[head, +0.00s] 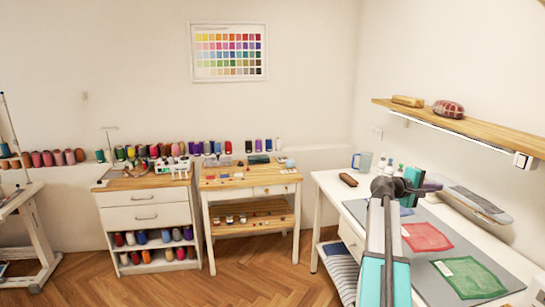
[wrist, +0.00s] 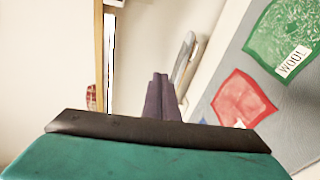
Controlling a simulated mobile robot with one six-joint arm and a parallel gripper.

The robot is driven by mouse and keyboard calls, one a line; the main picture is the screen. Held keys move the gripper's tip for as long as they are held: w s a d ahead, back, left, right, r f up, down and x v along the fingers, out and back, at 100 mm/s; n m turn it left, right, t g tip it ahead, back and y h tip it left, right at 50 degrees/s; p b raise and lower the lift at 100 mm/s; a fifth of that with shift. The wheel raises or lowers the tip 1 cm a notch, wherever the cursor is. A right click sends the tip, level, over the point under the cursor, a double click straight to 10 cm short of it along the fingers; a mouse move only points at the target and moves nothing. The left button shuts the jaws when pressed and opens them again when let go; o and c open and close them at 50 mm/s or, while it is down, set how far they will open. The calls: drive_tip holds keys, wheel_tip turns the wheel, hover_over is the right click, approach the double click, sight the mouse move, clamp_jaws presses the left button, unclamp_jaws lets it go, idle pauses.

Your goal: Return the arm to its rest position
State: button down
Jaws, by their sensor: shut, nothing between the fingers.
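My arm reaches up from the bottom of the head view over the white table (head: 335,193) on the right, with its folded joint in front of the table. My gripper (head: 432,186) is small in that view, beyond the teal wrist part, and points to the right. In the wrist view my gripper (wrist: 160,78) shows its dark fingers together, with nothing between them. It is apart from the cloths and the shelf.
A grey mat (head: 414,272) holds a red cloth (head: 427,237) and a green cloth (head: 470,278). A grey padded board (head: 470,200) lies at the wall side. A wooden shelf (head: 460,123) juts out above. Open floor (head: 240,275) lies left.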

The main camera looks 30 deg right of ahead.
drive_tip(key=w+a+f+n+t+y, duration=0.1)
drive_tip(key=w+a+f, duration=0.35)
drive_tip(key=f, duration=0.25)
drive_tip(key=w+a+f+n+t, duration=0.1)
drive_tip(key=w+a+f+n, duration=0.1)
drive_tip(key=w+a+f, duration=0.3)
drive_tip(key=w+a+f+n+t+y+b, duration=0.1)
drive_tip(key=w+a+f+n+y, duration=0.15)
drive_tip(key=a+f, duration=1.35)
drive_tip(key=w+a+f+n+y, duration=0.1)
drive_tip(key=a+f+y, duration=0.2)
drive_tip(key=a+f, duration=1.3)
drive_tip(key=s+a+f+g+y, duration=0.1)
drive_tip(key=s+a+f+y, duration=0.1)
drive_tip(key=s+a+f, duration=0.75)
drive_tip(key=s+a+f+g+y, duration=0.2)
drive_tip(key=s+a+f, duration=0.45)
drive_tip(key=f, duration=0.55)
drive_tip(key=s+a+f+m+g+y, duration=0.3)
drive_tip(key=s+a+m+y, duration=0.2)
drive_tip(key=s+a, duration=1)
drive_tip(key=s+m, duration=0.1)
drive_tip(key=s, duration=0.1)
drive_tip(key=shift+s+f+g+b, duration=0.2)
drive_tip(key=shift+s+g+b, duration=0.1)
drive_tip(key=shift+s+g, duration=0.1)
drive_tip(key=shift+d, duration=0.1)
